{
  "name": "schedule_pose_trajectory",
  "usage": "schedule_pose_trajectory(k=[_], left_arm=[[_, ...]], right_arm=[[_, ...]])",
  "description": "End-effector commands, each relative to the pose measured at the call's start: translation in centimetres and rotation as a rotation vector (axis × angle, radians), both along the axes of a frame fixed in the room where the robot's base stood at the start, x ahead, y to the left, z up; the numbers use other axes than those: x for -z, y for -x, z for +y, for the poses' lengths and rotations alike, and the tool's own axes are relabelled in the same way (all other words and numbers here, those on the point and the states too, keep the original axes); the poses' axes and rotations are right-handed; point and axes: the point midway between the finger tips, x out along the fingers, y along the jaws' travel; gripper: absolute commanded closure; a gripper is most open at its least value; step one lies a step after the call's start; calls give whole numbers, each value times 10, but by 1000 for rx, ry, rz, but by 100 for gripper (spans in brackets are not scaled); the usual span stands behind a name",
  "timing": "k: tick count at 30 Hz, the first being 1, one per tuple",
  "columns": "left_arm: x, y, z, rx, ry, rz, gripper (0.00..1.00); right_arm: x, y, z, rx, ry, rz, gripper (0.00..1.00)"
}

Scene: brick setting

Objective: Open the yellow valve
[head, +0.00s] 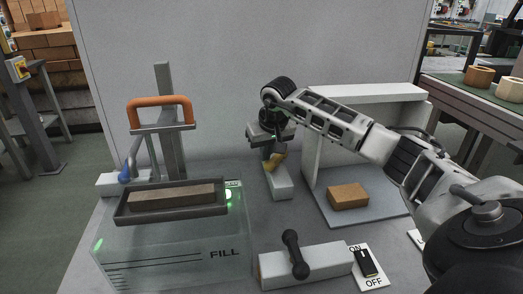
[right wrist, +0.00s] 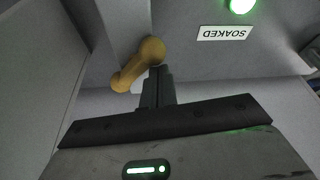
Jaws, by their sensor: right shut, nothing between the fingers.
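The yellow valve (head: 277,161) is a small lever on a pale block (head: 279,184) in the middle of the bench. My right arm reaches in from the right, and my right gripper (head: 271,150) points down just above the valve. In the right wrist view, the valve handle (right wrist: 139,65) lies slanted beside the fingertips of my right gripper (right wrist: 158,70). The fingers are closed together with nothing between them. They are very near the handle's rounded end; I cannot tell whether they touch it. My left gripper does not show.
A tray with a brick (head: 172,195) sits over the clear FILL tank (head: 175,256) at left, below an orange handle (head: 160,105). A white shelf holds another brick (head: 348,196). A dark lever (head: 295,255) and an ON/OFF switch (head: 366,262) stand in front. A SOAKED label (right wrist: 225,33) shows.

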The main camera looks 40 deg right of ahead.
Motion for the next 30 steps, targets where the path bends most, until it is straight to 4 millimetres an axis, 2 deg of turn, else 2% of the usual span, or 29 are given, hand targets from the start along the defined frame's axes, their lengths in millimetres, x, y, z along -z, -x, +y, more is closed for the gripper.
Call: schedule_pose_trajectory(k=[15, 30], left_arm=[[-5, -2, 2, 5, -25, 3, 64], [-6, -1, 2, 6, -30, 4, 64]], right_arm=[[0, 17, -1, 2, 2, 5, 100], [1, 24, -3, 2, 0, 7, 100]])
